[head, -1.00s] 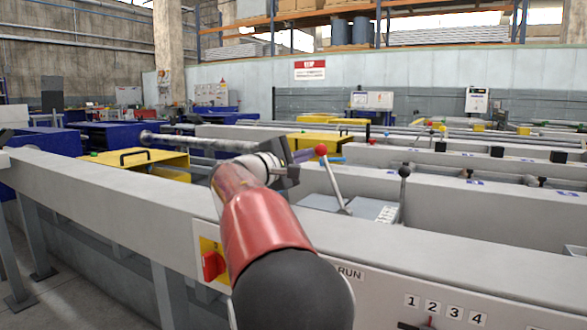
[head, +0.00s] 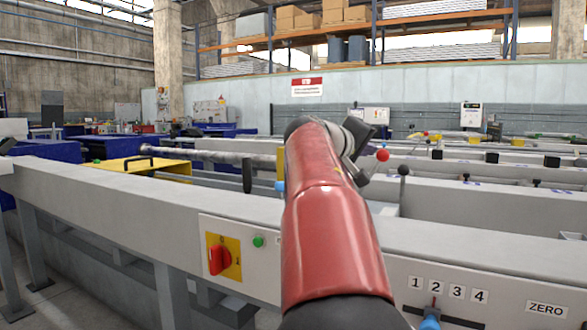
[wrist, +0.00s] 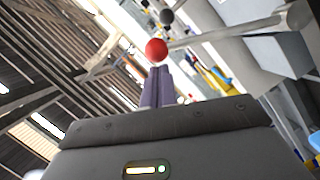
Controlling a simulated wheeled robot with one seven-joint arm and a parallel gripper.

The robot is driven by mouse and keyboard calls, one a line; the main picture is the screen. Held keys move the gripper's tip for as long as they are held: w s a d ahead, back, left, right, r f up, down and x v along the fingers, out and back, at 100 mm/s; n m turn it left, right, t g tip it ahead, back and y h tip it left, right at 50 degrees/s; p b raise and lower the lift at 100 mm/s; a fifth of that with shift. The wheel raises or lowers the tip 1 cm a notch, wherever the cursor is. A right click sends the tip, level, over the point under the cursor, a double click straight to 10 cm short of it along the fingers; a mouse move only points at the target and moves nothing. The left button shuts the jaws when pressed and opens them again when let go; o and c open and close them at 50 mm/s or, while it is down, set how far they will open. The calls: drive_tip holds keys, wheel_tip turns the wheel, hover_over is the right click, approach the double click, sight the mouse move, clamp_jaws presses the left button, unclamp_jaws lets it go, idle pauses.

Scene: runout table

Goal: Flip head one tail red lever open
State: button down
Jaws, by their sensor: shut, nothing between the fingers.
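The red ball knob (head: 383,155) of the lever shows just right of my gripper (head: 364,177) in the head view. My arm hides the lever's rod and foot there. In the wrist view the red ball (wrist: 156,50) sits right at the tips of my shut purple fingers (wrist: 158,72). I cannot tell whether they touch. The lever's pale rod (wrist: 225,33) runs from the ball to the upper right. My gripper holds nothing.
A lever with a dark knob (head: 403,169) stands close right of the red one. The front panel carries a red rotary switch (head: 220,260), a green button (head: 258,241) and number labels (head: 447,290). Long pale beams run behind. A yellow cover (head: 130,166) lies left.

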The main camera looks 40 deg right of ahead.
drive_tip(key=shift+s+d+f+m+b, duration=0.2)
drive_tip(key=shift+s+d+f+m, duration=0.15)
drive_tip(key=shift+s, duration=0.25)
drive_tip(key=shift+s+d+f+m+b, duration=0.1)
drive_tip(key=shift+s+f+m+b, duration=0.1)
drive_tip(key=shift+s+m, duration=0.3)
drive_tip(key=shift+s, duration=0.1)
